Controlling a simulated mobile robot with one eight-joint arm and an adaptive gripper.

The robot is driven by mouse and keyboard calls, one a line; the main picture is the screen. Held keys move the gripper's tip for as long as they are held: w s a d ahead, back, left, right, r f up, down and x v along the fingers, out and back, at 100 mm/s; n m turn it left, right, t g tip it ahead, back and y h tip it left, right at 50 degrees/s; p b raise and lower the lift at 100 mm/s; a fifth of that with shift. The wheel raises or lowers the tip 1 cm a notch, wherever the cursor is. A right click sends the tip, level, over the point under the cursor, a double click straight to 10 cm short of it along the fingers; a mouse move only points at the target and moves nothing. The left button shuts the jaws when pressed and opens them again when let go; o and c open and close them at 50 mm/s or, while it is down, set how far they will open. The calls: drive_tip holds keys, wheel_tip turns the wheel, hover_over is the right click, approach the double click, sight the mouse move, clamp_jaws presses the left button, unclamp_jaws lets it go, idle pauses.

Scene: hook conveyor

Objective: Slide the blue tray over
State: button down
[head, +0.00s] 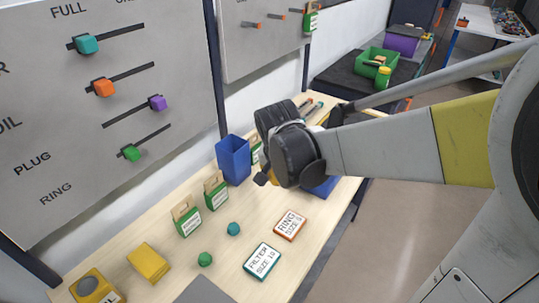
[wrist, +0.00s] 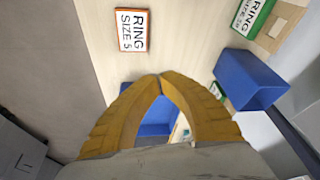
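The blue tray (head: 322,187) lies on the wooden table, mostly hidden behind my gripper and arm in the head view. In the wrist view the blue tray (wrist: 157,116) shows between and beside my yellow fingers. My gripper (head: 266,179) is over the table, close to the tray. In the wrist view the fingertips of my gripper (wrist: 159,77) meet, with nothing visible between the tips. Whether they touch the tray cannot be told.
A tall blue bin (head: 233,160) stands at the wall side. A RING SIZE 5 card (head: 290,225) and a FILTER card (head: 262,261) lie near the front edge. Green boxes (head: 187,217), small balls (head: 205,259) and a yellow box (head: 148,263) are on the left.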

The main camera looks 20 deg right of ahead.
sight(295, 196)
drive_tip(key=w+d+f+m+b, duration=0.1)
drive_tip(key=f, duration=0.3)
drive_tip(key=w+d+f+m+b, duration=0.1)
drive_tip(key=d+f, duration=0.1)
drive_tip(key=f, duration=0.3)
drive_tip(key=w+d+f+m+g+b, duration=0.1)
drive_tip(key=w+d+f, duration=0.1)
drive_tip(key=f, duration=0.2)
drive_tip(key=shift+d+f+h, duration=0.15)
drive_tip(key=shift+f+h, duration=0.15)
drive_tip(key=shift+h, duration=0.1)
drive_tip(key=shift+w+d+r+b, duration=0.1)
drive_tip(key=shift+w+d+b, duration=0.15)
drive_tip(key=shift+d, duration=0.35)
drive_tip(key=shift+w+d+r+b, duration=0.15)
drive_tip(key=shift+w+d, duration=0.2)
drive_tip(key=shift+d, duration=0.2)
drive_tip(key=shift+w+d, duration=0.35)
drive_tip(key=shift+d, duration=0.25)
drive_tip(key=w+d, duration=0.5)
drive_tip(key=d, duration=0.4)
drive_tip(key=w+d+p, duration=0.1)
drive_tip(key=w+d, duration=0.5)
drive_tip(key=d, duration=0.4)
drive_tip(key=w+d+p, duration=0.1)
drive_tip(key=w+d, duration=0.4)
drive_tip(key=d, duration=0.4)
drive_tip(key=shift+w+d, duration=0.4)
